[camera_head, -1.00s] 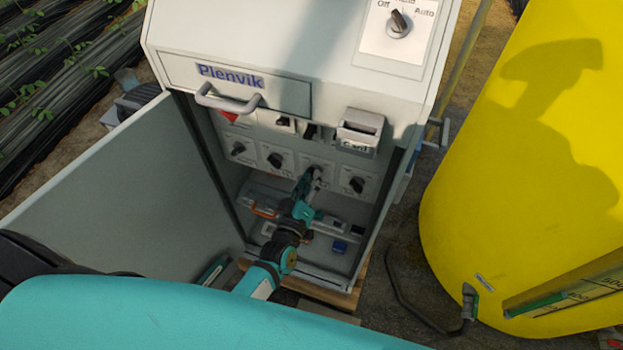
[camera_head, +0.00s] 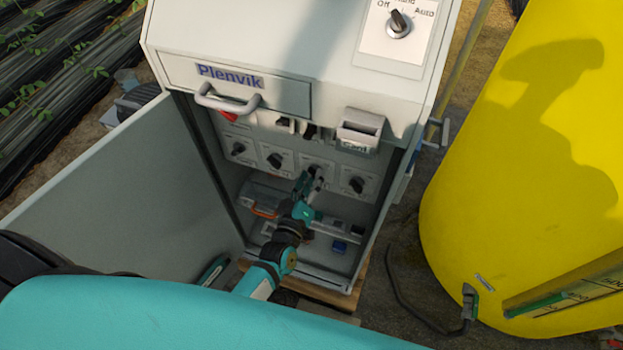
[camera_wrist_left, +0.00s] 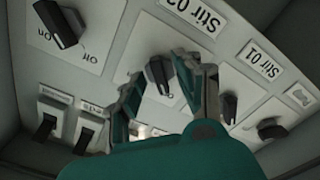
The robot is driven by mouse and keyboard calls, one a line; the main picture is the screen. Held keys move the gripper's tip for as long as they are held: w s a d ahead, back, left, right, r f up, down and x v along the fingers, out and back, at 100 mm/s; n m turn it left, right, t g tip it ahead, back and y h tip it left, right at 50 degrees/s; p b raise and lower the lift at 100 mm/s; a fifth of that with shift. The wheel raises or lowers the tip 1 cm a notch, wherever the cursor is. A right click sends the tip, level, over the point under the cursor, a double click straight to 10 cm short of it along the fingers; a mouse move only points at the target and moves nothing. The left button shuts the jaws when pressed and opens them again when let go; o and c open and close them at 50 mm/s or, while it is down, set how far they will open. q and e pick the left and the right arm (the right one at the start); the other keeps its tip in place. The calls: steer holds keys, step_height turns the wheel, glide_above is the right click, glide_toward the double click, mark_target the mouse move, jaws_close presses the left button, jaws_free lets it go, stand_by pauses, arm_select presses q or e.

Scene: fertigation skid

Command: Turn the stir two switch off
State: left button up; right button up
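The stir two switch (camera_head: 313,169) is the third black knob from the left on the panel inside the open cabinet. In the left wrist view the same knob (camera_wrist_left: 157,72) sits on a white plate whose label looks like Stir 02, partly unclear. My left gripper (camera_head: 311,181) is just in front of and below this knob. In the wrist view its two fingers are apart, one on each side of the knob, with no clear contact. The knob's fine markings are hidden by the fingers, so its setting is hard to read. My right gripper is not in view.
Neighbouring knobs stand close on both sides: the Stir 01 knob (camera_wrist_left: 229,108) and the end knob with On and Off marks (camera_wrist_left: 62,24). The cabinet door (camera_head: 130,190) stands open at the left. A handle (camera_head: 228,102) and a box (camera_head: 359,129) overhang the panel. A yellow tank (camera_head: 530,170) is at right.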

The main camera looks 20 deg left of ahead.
arm_select(q)
steer(key=s, duration=1.2)
steer(key=shift+a, duration=0.2)
steer(key=s+f+m+g+h, duration=0.1)
steer(key=s+f+m+g, duration=0.3)
steer(key=f, duration=0.8)
steer(key=s+f+m+g+h, duration=0.15)
steer(key=s+f+g, duration=0.35)
steer(key=f, duration=0.7)
steer(key=s+a+f+m+g+y, duration=0.1)
steer(key=s+a+f+m+g, duration=0.1)
steer(key=s+a+f+g, duration=0.2)
steer(key=s+a+f+m+g+y, duration=0.2)
steer(key=s+f, duration=0.8)
steer(key=s, duration=0.8)
steer(key=shift+s+a+f+m+g, duration=0.15)
steer(key=shift+a+f+m+g, duration=0.15)
steer(key=shift+a+m+g, duration=0.65)
steer(key=shift+a, duration=0.1)
